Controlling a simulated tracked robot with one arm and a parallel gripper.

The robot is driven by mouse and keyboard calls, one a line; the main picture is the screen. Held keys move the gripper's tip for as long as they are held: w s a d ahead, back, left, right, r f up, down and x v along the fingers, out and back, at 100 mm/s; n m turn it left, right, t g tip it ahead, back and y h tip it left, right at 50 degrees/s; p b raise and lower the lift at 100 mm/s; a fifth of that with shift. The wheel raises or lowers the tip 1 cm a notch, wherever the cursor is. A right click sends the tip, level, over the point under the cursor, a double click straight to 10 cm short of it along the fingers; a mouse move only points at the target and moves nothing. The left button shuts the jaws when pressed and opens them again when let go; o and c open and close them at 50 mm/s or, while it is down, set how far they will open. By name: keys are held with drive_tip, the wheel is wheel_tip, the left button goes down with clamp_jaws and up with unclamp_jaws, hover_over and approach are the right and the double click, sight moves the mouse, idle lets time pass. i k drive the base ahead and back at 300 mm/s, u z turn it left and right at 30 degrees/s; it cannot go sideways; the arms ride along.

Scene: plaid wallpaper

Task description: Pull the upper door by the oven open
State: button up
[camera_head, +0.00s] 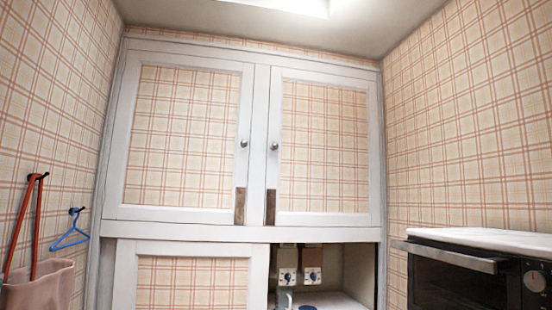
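The upper right cabinet door (324,150), on the oven's side, is shut. It has a white frame and a plaid panel. Its small round knob (275,146) sits on the left stile, with a narrow brown plate (270,207) lower down. The oven (465,275) is black with a silver handle and stands at the lower right, cut by the frame edge. My gripper does not show in this view, so its opening and contents cannot be seen.
The upper left door (185,138) is shut, with its own knob (244,143). Below it is a lower plaid door (190,283). Right of that, an open compartment (345,270) holds knobbed devices (300,275). A blue hanger (70,235) and pink bag (40,285) hang at left.

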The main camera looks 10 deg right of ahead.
sight(323, 158)
drive_tip(key=i, duration=2.95)
